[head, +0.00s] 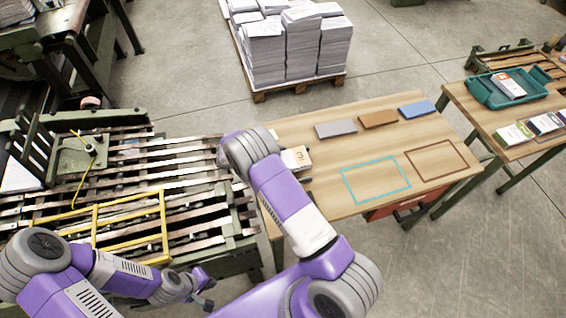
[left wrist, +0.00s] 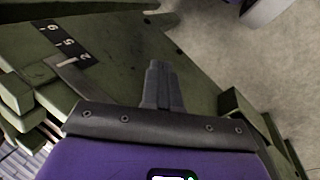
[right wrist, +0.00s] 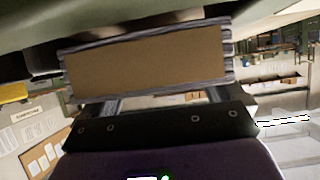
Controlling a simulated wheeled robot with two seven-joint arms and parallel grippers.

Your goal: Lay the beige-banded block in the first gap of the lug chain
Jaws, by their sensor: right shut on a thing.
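The lug chain (head: 185,160) is a row of long metal slats and bars on the green machine at the left of the head view. My right gripper (right wrist: 162,100) is shut on a block (right wrist: 145,62) with a plain tan-brown face and grey layered edges. In the head view my right wrist is over the chain's right side and hides that gripper and block. No beige band can be made out on the held face. My left gripper (left wrist: 158,84) is shut and empty, its fingers together near green machine parts; it also shows low in the head view (head: 207,299).
A whitish block (head: 296,158) with an orange mark is at the wooden table's left edge. Grey (head: 336,129), brown (head: 379,118) and blue (head: 417,109) blocks lie behind cyan and brown outlines. A yellow frame (head: 100,235) rises over the chain's front.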

